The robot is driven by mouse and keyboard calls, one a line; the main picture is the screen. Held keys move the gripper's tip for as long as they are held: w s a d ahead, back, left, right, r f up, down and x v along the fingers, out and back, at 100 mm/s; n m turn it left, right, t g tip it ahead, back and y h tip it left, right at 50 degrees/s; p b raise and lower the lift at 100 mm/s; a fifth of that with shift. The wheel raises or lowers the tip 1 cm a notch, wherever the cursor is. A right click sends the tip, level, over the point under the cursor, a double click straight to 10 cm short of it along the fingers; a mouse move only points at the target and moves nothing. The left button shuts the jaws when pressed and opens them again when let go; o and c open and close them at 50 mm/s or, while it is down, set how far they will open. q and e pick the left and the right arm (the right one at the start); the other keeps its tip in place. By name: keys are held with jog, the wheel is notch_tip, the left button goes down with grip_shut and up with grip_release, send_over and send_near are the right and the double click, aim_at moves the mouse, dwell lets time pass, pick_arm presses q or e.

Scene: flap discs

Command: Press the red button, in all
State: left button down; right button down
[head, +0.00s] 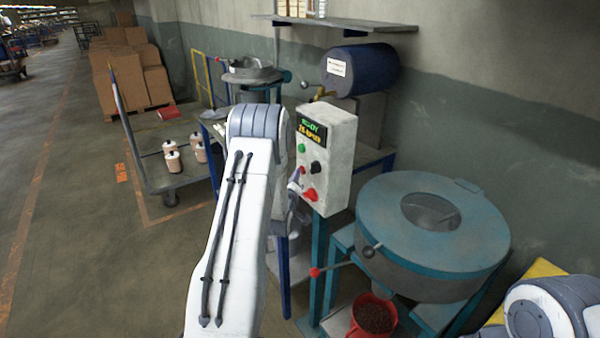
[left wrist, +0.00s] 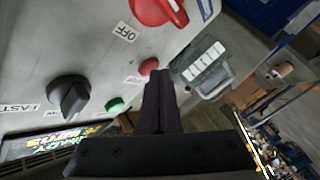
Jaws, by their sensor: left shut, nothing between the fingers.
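A pale grey control box (head: 335,150) stands on a teal post in the head view. Its front carries a lit display (head: 311,131), a green button (head: 301,148), a black knob (head: 315,168) and a big red switch (head: 311,194). In the left wrist view the small red button (left wrist: 148,66) sits between the green button (left wrist: 115,104) and the big red switch (left wrist: 158,10), near an OFF label. My left gripper (left wrist: 159,74) is shut and empty, its tips right by the red button. I cannot tell whether they touch it. My right gripper is out of view.
A round teal machine (head: 370,225) stands right of the box, with a red-knobbed lever (head: 315,272) and a red bucket (head: 385,300) below. A blue drum (head: 375,70) is behind. A cart with white containers (head: 173,160) and stacked cartons stand left. Floor at left is open.

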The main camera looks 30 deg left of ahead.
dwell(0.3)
pick_arm(q)
jog(key=shift+s+a, duration=0.3)
jog(key=shift+s, duration=0.45)
jog(key=shift+s, duration=0.1)
jog(key=s, duration=0.1)
jog(key=s+a, duration=0.1)
jog(key=s, duration=0.1)
jog(key=s+a+b, duration=0.1)
jog(key=shift+s, duration=0.25)
jog(key=shift+d, duration=0.1)
dwell(0.5)
